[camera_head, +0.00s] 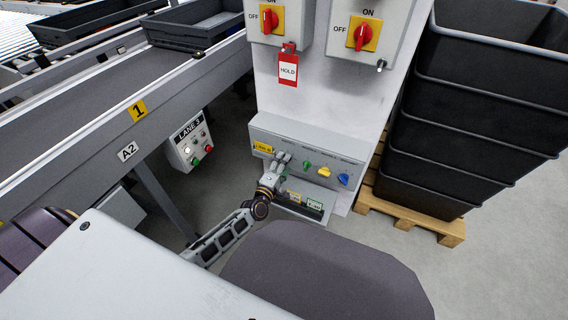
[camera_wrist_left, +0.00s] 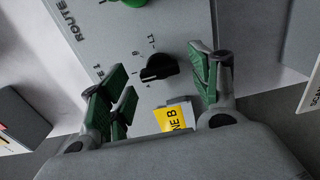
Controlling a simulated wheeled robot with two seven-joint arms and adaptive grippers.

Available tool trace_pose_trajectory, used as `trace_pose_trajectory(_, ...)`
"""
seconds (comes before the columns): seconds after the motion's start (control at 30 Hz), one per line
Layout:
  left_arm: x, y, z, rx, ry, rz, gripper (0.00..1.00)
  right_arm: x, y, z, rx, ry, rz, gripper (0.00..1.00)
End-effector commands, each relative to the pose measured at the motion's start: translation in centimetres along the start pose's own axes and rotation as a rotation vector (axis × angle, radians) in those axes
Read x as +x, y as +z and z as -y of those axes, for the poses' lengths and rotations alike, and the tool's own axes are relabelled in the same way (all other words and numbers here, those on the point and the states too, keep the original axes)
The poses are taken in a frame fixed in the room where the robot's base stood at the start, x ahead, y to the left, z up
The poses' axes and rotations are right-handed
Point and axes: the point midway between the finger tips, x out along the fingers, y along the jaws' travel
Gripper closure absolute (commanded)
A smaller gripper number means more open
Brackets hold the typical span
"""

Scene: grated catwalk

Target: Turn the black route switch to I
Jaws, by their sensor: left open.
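The black route switch (camera_wrist_left: 158,69) is a small round knob with a raised grip on a grey panel face. In the left wrist view it sits between the spread green-padded fingers of my left gripper (camera_wrist_left: 160,82), with clear space on both sides. In the head view my left gripper (camera_head: 282,160) is at the left end of the grey switch box (camera_head: 312,150) and hides the black switch. My right gripper is not in view.
Green (camera_head: 306,165), yellow (camera_head: 324,171) and blue (camera_head: 343,178) knobs sit right of my gripper. A yellow label (camera_head: 264,147) is beside it. Above hang red rotary switches (camera_head: 269,20) and a red HOLD tag (camera_head: 288,70). Stacked black crates (camera_head: 465,120) stand right, a conveyor (camera_head: 120,105) left.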

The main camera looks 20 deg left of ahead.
Motion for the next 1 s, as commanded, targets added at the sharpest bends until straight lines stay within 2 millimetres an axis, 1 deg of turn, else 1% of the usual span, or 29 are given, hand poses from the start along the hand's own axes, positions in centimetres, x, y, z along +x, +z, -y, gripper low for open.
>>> trace_pose_trajectory(1.0,-9.1,-0.1,0.1,0.001,-0.002,0.0,0.38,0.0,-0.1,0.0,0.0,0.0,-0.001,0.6)
